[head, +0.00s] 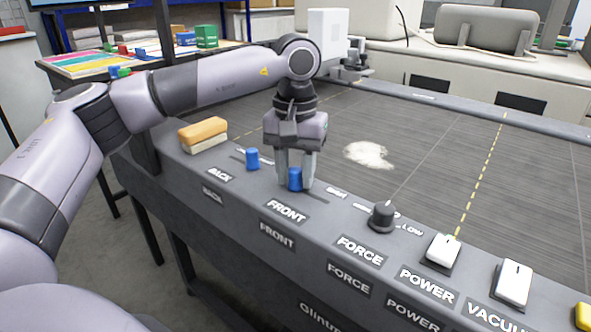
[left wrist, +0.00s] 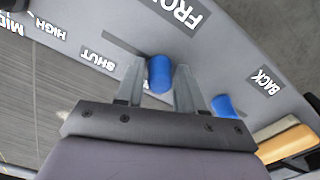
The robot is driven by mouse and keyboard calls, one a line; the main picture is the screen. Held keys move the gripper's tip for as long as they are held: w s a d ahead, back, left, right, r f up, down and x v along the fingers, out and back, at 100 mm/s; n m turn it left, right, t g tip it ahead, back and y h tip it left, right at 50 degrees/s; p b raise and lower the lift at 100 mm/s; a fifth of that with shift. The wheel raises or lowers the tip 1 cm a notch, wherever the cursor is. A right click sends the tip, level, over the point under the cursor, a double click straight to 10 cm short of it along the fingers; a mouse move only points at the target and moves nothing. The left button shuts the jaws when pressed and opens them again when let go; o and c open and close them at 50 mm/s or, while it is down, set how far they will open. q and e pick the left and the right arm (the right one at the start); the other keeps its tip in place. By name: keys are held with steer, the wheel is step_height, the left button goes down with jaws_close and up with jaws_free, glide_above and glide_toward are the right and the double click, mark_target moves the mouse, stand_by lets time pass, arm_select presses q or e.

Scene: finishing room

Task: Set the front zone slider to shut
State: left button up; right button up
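The front slider's blue knob (head: 295,179) stands on the sloped grey panel above the FRONT label (head: 286,210). Its slot shows to the right of the knob. My left gripper (head: 296,184) points down over it, with one finger on each side of the knob. In the left wrist view the blue knob (left wrist: 159,74) sits between the two fingertips (left wrist: 160,68), with a narrow gap visible on the right side, so the gripper looks open around it. The SHUT label (left wrist: 98,61) is on the panel, apart from the knob. My right gripper is not in view.
The blue BACK slider knob (head: 252,159) stands close to the left of my gripper. An orange and cream block (head: 203,134) lies further left. To the right are the dark FORCE knob (head: 382,216) and the white POWER switch (head: 442,250). White powder (head: 369,154) lies on the bed.

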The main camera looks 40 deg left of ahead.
mark_target(325, 202)
arm_select(q)
jaws_close()
steer(key=d, duration=0.6)
steer(key=shift+s+p, duration=0.25)
steer(key=shift+p, duration=0.15)
steer(key=shift+d, duration=0.2)
steer(key=o, duration=0.5)
jaws_free()
steer(key=shift+d, duration=0.1)
